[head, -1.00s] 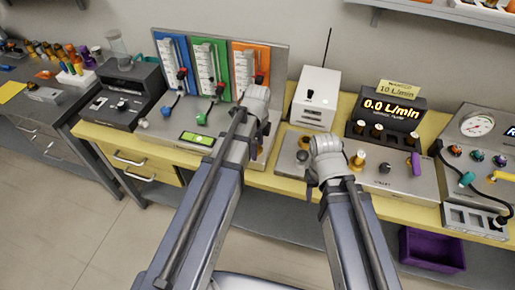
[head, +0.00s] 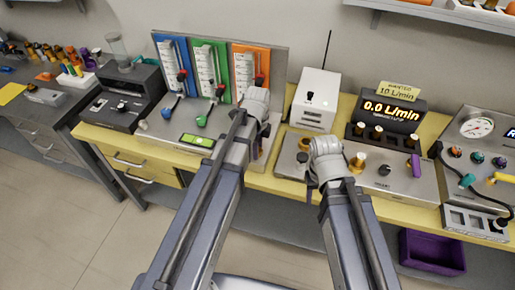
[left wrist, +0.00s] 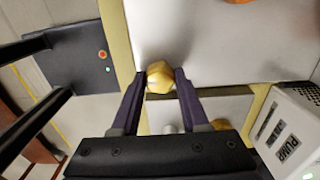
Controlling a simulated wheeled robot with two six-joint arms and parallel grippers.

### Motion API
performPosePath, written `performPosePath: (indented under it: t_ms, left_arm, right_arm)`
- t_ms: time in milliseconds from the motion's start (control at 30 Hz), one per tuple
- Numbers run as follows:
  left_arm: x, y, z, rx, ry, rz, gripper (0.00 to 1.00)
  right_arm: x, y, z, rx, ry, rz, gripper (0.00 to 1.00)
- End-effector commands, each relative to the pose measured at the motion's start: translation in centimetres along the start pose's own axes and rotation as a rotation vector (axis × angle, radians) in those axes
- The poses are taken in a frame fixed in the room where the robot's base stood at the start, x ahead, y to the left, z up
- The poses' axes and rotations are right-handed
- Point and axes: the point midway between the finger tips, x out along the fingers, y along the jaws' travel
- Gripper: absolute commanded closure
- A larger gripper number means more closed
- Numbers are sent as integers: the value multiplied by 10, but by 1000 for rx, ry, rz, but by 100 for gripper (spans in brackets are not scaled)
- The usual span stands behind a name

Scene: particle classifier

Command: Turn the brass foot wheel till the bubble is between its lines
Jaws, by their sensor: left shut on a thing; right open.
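The brass foot wheel (left wrist: 160,77) shows between my left fingertips in the left wrist view, and my left gripper (left wrist: 161,80) is shut on it. In the head view my left wrist and forearm hide the wheel and the fingertips. A bright green bubble vial (head: 197,140) lies at the front edge of the grey panel, left of my left arm. The bubble is too small to place against its lines. My right gripper (head: 313,178) is open over the front edge of the valve panel.
A white pump box (head: 315,98) stands behind, between my arms; its label shows in the left wrist view (left wrist: 283,130). The valve panel (head: 400,183) carries brass and dark knobs. A flow display (head: 391,110) reads 0.0 L/min. Coloured gauge boards (head: 210,68) stand behind the left panel.

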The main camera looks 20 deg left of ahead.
Motion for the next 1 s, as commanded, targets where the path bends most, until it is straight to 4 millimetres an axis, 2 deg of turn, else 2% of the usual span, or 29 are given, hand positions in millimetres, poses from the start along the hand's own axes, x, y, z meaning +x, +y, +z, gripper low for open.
performPosePath:
  t_ms: [267,1000]
  left_arm:
    - [0,0,0,-133,1,1,100]
    - [1,0,0,-824,1,2,100]
  right_arm:
    - [0,0,0,0,0,0,50]
    - [0,0,0,0,0,0,50]
